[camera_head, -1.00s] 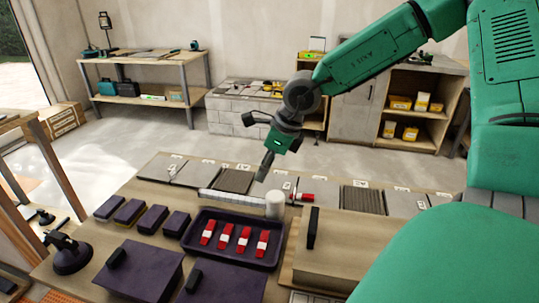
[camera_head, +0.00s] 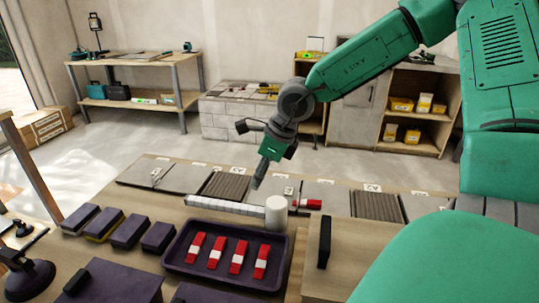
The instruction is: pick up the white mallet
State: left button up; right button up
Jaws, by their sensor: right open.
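The white mallet lies on the workbench (camera_head: 390,235) behind the purple tray. Its white cylindrical head (camera_head: 276,213) is at the right, and its pale, banded handle (camera_head: 222,206) extends left. My right gripper (camera_head: 258,184) comes down from the upper right and is open and empty. Its dark fingertips appear just above and behind the handle, left of the head. I cannot tell the exact gap, but nothing is held. My left gripper is not in view.
The purple tray (camera_head: 172,262) holds several red-and-white pieces in front of the mallet. Purple blocks (camera_head: 128,230) lie to its left. Grey and ribbed tiles (camera_head: 376,205) line the back edge. A wooden board (camera_head: 345,262) with a black handle stands at the right.

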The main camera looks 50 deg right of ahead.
aim_at(245, 206)
jog(key=shift+d+f+b, duration=0.1)
jog(key=shift+f+b, duration=0.25)
jog(key=shift+f, duration=0.6)
jog(key=b+x, duration=0.3)
jog(key=x, duration=0.4)
jog(key=shift+w+d+f, duration=0.1)
jog(key=shift+d+f, duration=0.05)
jog(key=shift+f, duration=0.05)
jog(key=shift+w+a+f, duration=0.2)
jog(key=shift+a+f, duration=0.05)
jog(key=shift+f, duration=0.05)
jog(key=b+x, duration=0.2)
jog(key=x, duration=0.3)
jog(key=shift+w+d+b, duration=0.1)
jog(key=shift+w+b, duration=0.05)
jog(key=shift+b, duration=0.15)
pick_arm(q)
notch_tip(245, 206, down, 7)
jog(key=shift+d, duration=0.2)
pick_arm(e)
jog(key=shift+r, duration=0.1)
jog(key=shift+c, duration=0.4)
grip_shut()
